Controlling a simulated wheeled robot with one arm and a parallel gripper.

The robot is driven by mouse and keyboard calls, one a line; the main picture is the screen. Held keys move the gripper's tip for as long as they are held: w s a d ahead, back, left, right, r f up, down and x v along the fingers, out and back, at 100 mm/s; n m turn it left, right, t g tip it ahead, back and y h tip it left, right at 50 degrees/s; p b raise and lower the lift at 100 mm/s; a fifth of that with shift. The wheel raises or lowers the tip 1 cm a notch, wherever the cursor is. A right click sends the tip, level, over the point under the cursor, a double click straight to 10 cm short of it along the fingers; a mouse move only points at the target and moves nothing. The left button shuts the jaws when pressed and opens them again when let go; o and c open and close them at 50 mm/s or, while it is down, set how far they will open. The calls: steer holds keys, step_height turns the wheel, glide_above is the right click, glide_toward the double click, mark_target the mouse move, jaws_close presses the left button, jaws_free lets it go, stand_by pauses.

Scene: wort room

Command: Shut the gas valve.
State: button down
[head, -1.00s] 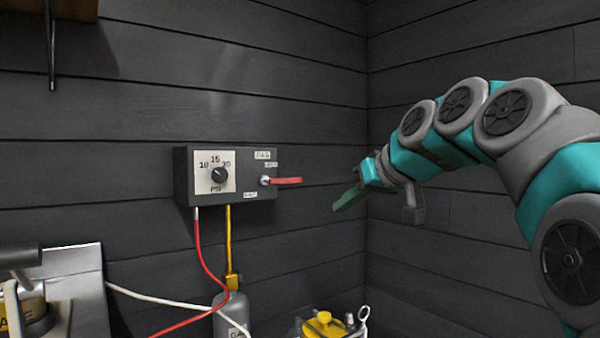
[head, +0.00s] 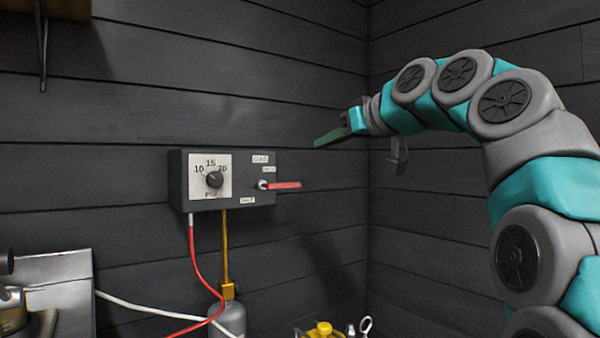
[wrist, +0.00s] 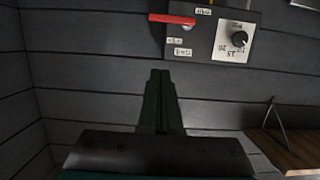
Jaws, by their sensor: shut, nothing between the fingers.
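The gas valve is a red lever (head: 285,185) on the right part of a dark grey control box (head: 240,200) on the wall. The lever lies about horizontal and points right from its pivot. Small white labels sit above and below it; one above seems to read GAS. My gripper (head: 318,143) is shut and empty, up and to the right of the lever and apart from it. In the wrist view, which shows the box upside down, the shut green fingers (wrist: 161,73) are below the red lever (wrist: 172,20), with a gap between.
A PSI dial (head: 214,180) sits on the box's left part. A shelf bracket (head: 42,50) is at upper left. The wall right of the box is clear.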

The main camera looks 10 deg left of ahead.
steer(key=p, duration=0.2)
glide_above(281, 185)
steer(key=w+d, duration=0.1)
steer(key=d, duration=0.2)
step_height(281, 185, down, 3)
steer(key=shift+s+d+f+b, duration=0.1)
steer(key=shift+d+f+b, duration=0.1)
steer(key=shift+f, duration=0.65)
steer(key=shift+d+f+b, duration=0.1)
steer(key=shift+f+b, duration=0.1)
steer(key=shift+f, duration=0.65)
